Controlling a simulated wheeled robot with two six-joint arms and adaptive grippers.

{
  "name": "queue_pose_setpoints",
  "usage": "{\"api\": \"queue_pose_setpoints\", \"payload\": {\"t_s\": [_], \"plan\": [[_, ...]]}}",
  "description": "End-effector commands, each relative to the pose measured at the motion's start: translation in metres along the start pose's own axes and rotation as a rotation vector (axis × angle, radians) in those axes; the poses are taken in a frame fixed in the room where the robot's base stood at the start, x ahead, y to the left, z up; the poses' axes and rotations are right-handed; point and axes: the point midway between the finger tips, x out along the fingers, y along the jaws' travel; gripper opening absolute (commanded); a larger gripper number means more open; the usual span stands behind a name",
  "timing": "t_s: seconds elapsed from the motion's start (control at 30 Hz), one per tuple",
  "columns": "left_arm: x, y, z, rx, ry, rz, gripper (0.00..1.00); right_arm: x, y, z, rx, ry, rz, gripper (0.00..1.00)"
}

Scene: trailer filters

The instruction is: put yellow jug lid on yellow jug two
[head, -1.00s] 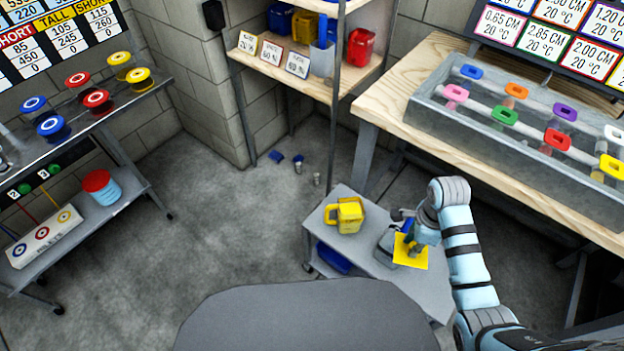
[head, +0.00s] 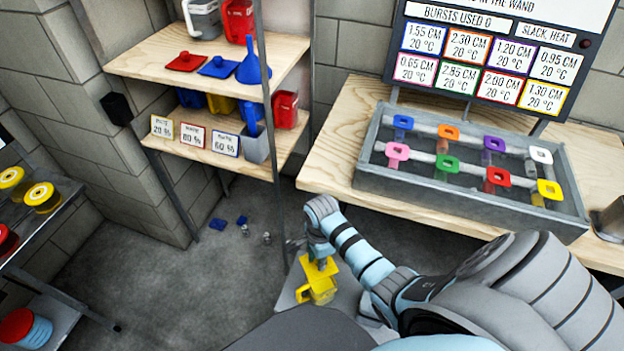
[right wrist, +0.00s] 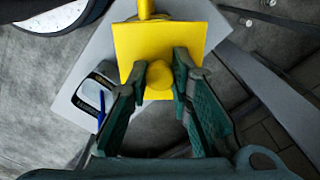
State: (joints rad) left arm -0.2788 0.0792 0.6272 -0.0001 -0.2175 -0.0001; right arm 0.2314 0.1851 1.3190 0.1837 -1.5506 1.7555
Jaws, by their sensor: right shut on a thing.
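The yellow lid (head: 311,272) is a flat square plate with a round knob. My right gripper (head: 320,254) is shut on the knob. In the right wrist view the lid (right wrist: 150,48) lies flat below the fingers (right wrist: 160,80). The yellow jug (head: 322,291) stands upright on a small grey cart, directly under or just beside the lid. Its handle (right wrist: 146,8) shows past the lid's top edge in the right wrist view. The lid hides the jug's mouth, so I cannot tell whether they touch. My left gripper is out of view.
A grey container with a blue part (right wrist: 97,96) stands on the cart (right wrist: 80,60) beside the lid. A shelf rack (head: 190,60) holds red and blue lids, jugs and a blue funnel. A workbench (head: 335,165) with a grey tray stands behind my right arm.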

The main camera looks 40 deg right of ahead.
Motion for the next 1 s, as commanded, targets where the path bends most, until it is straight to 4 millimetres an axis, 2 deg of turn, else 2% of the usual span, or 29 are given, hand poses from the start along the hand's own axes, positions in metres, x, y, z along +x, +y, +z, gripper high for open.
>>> {"api": "queue_pose_setpoints", "payload": {"t_s": [0.03,0.13,0.4,0.5,0.63,0.77,1.0], "plan": [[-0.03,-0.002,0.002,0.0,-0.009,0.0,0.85,-0.016,0.005,0.0,-0.021,0.0,0.005,0.0],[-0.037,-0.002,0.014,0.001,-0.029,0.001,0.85,-0.007,0.008,-0.001,-0.053,0.002,-0.002,0.0],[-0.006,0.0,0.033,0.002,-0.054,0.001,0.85,0.025,0.004,0.0,-0.058,0.004,0.002,0.0],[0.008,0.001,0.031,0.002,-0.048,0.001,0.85,0.037,0.004,0.0,-0.058,0.004,0.003,0.0],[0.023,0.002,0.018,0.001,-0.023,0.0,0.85,0.048,0.004,0.0,-0.058,0.004,0.003,0.0],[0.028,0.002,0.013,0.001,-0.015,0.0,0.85,0.051,0.004,0.0,-0.057,0.004,0.002,0.0],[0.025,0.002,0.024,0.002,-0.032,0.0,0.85,0.049,0.004,0.0,-0.057,0.004,0.002,0.0]]}}
